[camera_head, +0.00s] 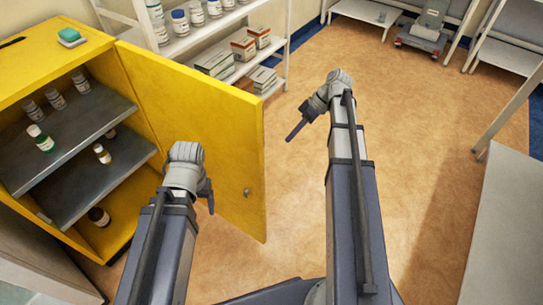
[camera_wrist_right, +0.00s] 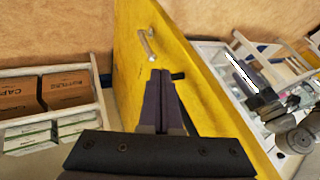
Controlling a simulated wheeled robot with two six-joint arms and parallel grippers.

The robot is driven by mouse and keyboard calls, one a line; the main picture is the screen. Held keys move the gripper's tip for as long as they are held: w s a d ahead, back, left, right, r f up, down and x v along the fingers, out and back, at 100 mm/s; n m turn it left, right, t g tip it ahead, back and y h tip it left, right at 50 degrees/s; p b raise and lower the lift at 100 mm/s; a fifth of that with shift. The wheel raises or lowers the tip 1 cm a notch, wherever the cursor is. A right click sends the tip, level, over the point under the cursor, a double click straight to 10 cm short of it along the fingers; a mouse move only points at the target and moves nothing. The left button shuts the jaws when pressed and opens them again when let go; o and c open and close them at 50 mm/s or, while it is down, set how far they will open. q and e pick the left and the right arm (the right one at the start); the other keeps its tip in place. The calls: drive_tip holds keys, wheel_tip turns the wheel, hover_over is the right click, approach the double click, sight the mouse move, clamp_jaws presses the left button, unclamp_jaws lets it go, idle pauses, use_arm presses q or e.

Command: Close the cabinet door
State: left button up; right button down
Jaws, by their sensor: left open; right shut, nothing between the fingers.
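The yellow cabinet (camera_head: 62,38) stands at the left in the head view, and its inside shelves are exposed. Its yellow door (camera_head: 200,110) is swung wide open, with a small silver handle (camera_head: 247,192) near its free edge. The door (camera_wrist_right: 178,75) and handle (camera_wrist_right: 147,42) also show in the right wrist view. My right gripper (camera_head: 294,132) is shut and empty, to the right of the door in the head view. Its closed fingers (camera_wrist_right: 164,95) appear in front of the door in the wrist view. My left gripper (camera_head: 209,196) is open, overlapping the door's lower part; contact cannot be told.
Bottles stand on the cabinet's grey shelves (camera_head: 85,130). A white rack (camera_head: 185,45) with bottles and boxes stands behind the door. A grey-white table (camera_head: 505,225) is at the right. The brown floor (camera_head: 420,130) between is clear.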

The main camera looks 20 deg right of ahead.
use_arm(q)
wheel_tip(320, 180, down, 8)
drive_tip(key=b, duration=0.8)
drive_tip(key=shift+w, duration=0.3)
use_arm(e)
drive_tip(key=s+a+f, duration=0.2)
drive_tip(key=a+f, duration=0.6)
drive_tip(key=shift+s+a, duration=0.25)
drive_tip(key=shift+a, duration=0.1)
use_arm(q)
drive_tip(key=shift+d, duration=0.1)
